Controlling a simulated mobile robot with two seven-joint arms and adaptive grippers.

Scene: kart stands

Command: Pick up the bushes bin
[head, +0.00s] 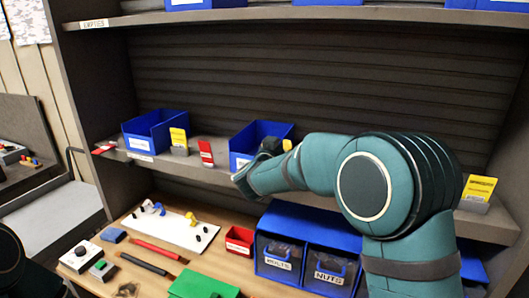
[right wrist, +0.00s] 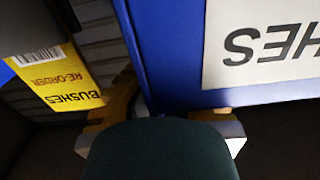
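The bushes bin (head: 243,142) is a blue open bin with a white label on the middle shelf, left of my right arm. In the right wrist view its blue wall (right wrist: 168,45) and white label, with "SHES" readable, fill the upper right. My right gripper (head: 270,148) is at the bin's right front part and hides some of it. In the right wrist view the fingers of my right gripper (right wrist: 165,112) stand apart, close to the bin's lower edge; contact cannot be told. A yellow "BUSHES RE-ORDER" card (right wrist: 62,78) is beside the bin. My left gripper is not seen.
Another blue bin (head: 150,133), a yellow card (head: 179,140) and a red card (head: 206,153) stand left on the same shelf (head: 185,160). Below are the blue bolts and nuts bins (head: 310,222), a red box (head: 240,238) and tools. The upper shelf (head: 290,15) hangs above.

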